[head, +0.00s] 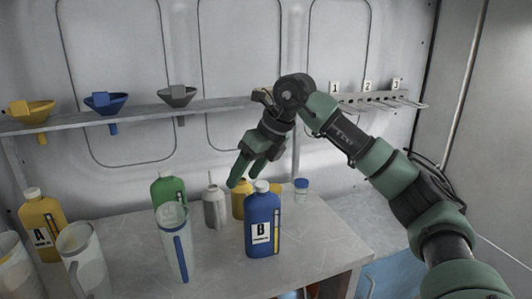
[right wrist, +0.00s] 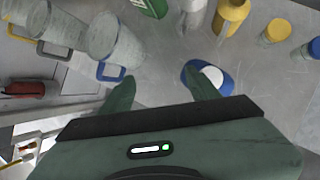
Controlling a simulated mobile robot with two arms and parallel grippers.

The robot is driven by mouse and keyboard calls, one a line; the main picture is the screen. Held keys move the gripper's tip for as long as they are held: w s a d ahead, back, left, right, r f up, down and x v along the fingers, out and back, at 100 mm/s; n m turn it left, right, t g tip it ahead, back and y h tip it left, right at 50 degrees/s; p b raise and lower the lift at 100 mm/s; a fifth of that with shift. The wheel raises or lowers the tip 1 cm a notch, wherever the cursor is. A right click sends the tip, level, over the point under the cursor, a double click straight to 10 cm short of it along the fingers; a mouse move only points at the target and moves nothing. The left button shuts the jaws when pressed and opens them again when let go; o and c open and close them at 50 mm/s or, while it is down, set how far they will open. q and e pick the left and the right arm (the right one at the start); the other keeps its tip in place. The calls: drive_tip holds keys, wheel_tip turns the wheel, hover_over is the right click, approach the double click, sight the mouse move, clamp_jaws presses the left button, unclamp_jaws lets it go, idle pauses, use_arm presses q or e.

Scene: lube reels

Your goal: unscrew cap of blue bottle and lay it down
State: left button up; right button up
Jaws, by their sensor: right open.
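The blue bottle (head: 263,230), labelled B, stands upright on the bench in the head view. Its white cap (head: 262,186) sits on top. My right gripper (head: 246,171) is open and empty, above and slightly left of the cap, with its fingers pointing down. In the right wrist view the blue bottle (right wrist: 228,87) and its white cap (right wrist: 212,76) show from above, beside the right-hand finger of my right gripper (right wrist: 160,88). That finger partly covers the bottle, and the cap is not between the fingers. My left gripper is not in view.
A clear measuring jug (head: 174,240) stands left of the bottle. A green bottle (head: 168,187), grey can (head: 214,207) and yellow container (head: 241,199) stand behind. A small blue-lidded jar (head: 301,189) is right. Bare bench (head: 325,243) lies right of the bottle.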

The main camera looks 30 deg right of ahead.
sight(263, 184)
drive_tip(key=s+d+r+m+h, duration=0.1)
drive_tip(key=s+d+r+h, duration=0.15)
drive_tip(key=d, duration=0.45)
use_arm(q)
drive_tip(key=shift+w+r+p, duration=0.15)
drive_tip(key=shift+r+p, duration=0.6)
use_arm(e)
drive_tip(key=x, duration=0.7)
drive_tip(key=shift+w+a+f, duration=0.15)
drive_tip(key=shift+w+f, duration=0.05)
drive_tip(key=shift+w, duration=0.3)
clamp_jaws()
drive_tip(key=shift+r+n+g+y+p, duration=0.2)
drive_tip(key=shift+n+g+y+p, duration=0.25)
drive_tip(key=shift+n+p, duration=0.55)
drive_tip(key=shift+w+d+n+y+p, duration=0.1)
drive_tip(key=shift+n+y+p, duration=0.1)
drive_tip(key=shift+n, duration=0.3)
drive_tip(key=shift+d+n+y+p, duration=0.1)
drive_tip(key=shift+n+p, duration=0.1)
drive_tip(key=shift+n, duration=0.3)
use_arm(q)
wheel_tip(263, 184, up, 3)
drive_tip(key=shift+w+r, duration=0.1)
use_arm(e)
drive_tip(key=shift+f+n, duration=0.2)
drive_tip(key=shift+n, duration=0.3)
